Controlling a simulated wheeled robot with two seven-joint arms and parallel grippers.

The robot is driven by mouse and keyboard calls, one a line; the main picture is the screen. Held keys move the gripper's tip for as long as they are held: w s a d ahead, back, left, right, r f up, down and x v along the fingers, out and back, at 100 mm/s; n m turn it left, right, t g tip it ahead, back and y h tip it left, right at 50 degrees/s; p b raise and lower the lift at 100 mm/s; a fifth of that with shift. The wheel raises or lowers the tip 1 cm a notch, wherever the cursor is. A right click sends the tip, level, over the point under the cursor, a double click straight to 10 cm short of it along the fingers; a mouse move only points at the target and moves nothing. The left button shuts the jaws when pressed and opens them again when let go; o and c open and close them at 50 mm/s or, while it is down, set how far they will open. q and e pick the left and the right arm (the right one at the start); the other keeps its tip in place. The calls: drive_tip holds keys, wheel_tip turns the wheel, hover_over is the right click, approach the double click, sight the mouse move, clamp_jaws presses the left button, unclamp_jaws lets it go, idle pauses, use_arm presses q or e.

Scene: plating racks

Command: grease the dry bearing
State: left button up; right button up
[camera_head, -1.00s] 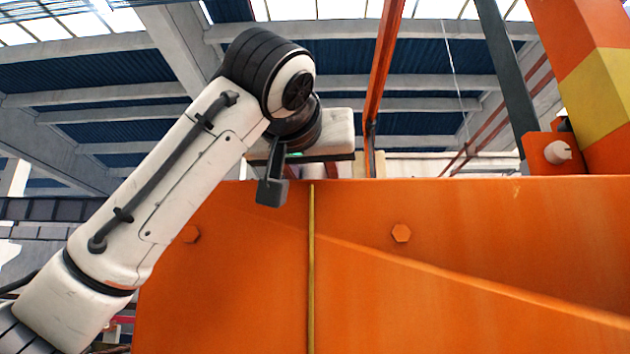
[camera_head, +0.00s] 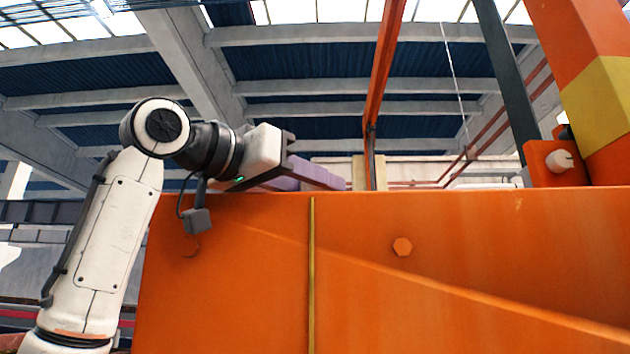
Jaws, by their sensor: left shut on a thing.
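My left gripper (camera_head: 289,152) is at the end of the white arm that comes in from the left, just above the top edge of the orange machine wall. It is shut on a long purple thing (camera_head: 318,174), which points away to the right just over that edge. The lower part of the purple thing is hidden behind the wall, and I cannot tell exactly what it is. No bearing can be made out for sure. My right gripper is not in view.
The large orange wall (camera_head: 460,240) with hex bolts fills the lower picture. An orange post (camera_head: 382,75) rises behind it. At the right, an orange bracket with a pale round pin (camera_head: 560,161) stands by an orange and yellow beam (camera_head: 600,95). Open air lies above the wall.

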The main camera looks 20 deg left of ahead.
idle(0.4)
use_arm(q)
drive_tip(key=o, duration=1.1)
drive_tip(key=shift+s, duration=0.1)
drive_tip(key=shift+s+a, duration=0.25)
drive_tip(key=shift+s, duration=0.05)
drive_tip(key=b+v, duration=0.3)
drive_tip(key=v, duration=0.6)
drive_tip(key=shift+s+a, duration=0.15)
drive_tip(key=shift+s, duration=0.05)
